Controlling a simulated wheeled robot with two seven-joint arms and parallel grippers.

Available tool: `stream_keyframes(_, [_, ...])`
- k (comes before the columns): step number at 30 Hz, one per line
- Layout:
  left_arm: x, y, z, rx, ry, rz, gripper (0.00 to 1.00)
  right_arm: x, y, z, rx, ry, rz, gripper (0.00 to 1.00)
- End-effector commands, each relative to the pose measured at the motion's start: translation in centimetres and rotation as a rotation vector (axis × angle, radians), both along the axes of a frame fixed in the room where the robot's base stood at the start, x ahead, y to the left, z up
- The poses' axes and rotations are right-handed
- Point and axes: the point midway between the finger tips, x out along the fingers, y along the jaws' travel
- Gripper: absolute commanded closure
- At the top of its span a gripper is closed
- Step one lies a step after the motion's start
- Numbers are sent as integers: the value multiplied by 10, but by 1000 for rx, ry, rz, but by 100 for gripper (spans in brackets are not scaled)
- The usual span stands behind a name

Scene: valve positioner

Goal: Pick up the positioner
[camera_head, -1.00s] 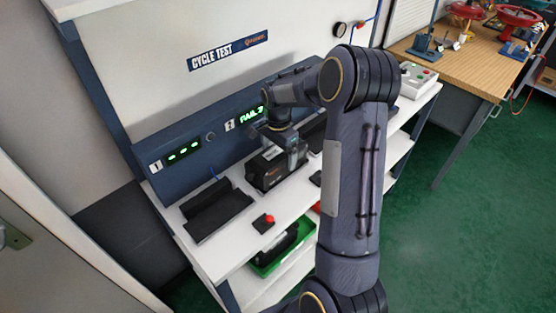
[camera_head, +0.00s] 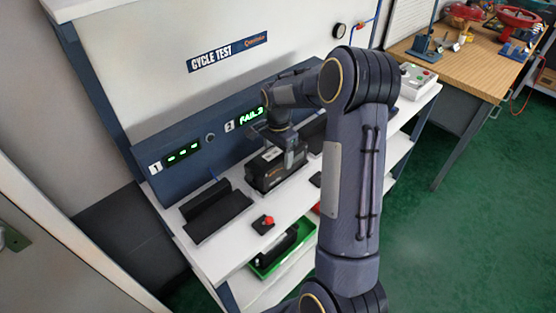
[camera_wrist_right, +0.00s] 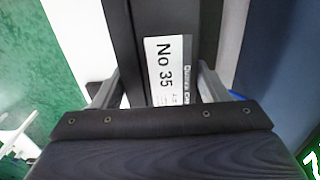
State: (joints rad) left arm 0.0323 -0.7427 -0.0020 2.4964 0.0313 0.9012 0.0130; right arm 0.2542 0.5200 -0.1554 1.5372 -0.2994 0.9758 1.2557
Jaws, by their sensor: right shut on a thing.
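The positioner (camera_head: 268,174) is a dark box with a white label on top, at the second station of the cycle test bench. My right gripper (camera_head: 290,150) reaches down over it and is shut on it. In the right wrist view the positioner (camera_wrist_right: 183,35) lies between the two fingers of my right gripper (camera_wrist_right: 160,88), and its label reads "No 35". Whether its underside touches the cradle is hidden. My left gripper is not in view.
An empty black cradle (camera_head: 215,210) stands at station 1. A red button (camera_head: 268,220) is on the shelf's front. The panel display (camera_head: 250,115) reads "FAIL 3". A green tray (camera_head: 275,258) is on the lower shelf. A control box (camera_head: 417,80) stands at right.

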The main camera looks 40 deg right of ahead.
Motion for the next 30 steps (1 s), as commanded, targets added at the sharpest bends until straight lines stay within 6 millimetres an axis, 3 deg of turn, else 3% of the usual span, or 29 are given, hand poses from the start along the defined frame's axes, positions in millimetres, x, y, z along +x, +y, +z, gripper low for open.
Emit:
stream_keyframes(8, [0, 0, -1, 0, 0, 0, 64, 2, 0, 9, -1, -6, 1, 95])
stream_keyframes(14, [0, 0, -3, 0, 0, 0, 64, 2, 0, 32, -2, -8, 1, 95])
stream_keyframes(25, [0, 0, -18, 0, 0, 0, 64, -48, 13, 92, -1, -11, 0, 95])
stream_keyframes(30, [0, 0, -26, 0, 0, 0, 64, -81, 21, 106, 0, -9, 0, 95])
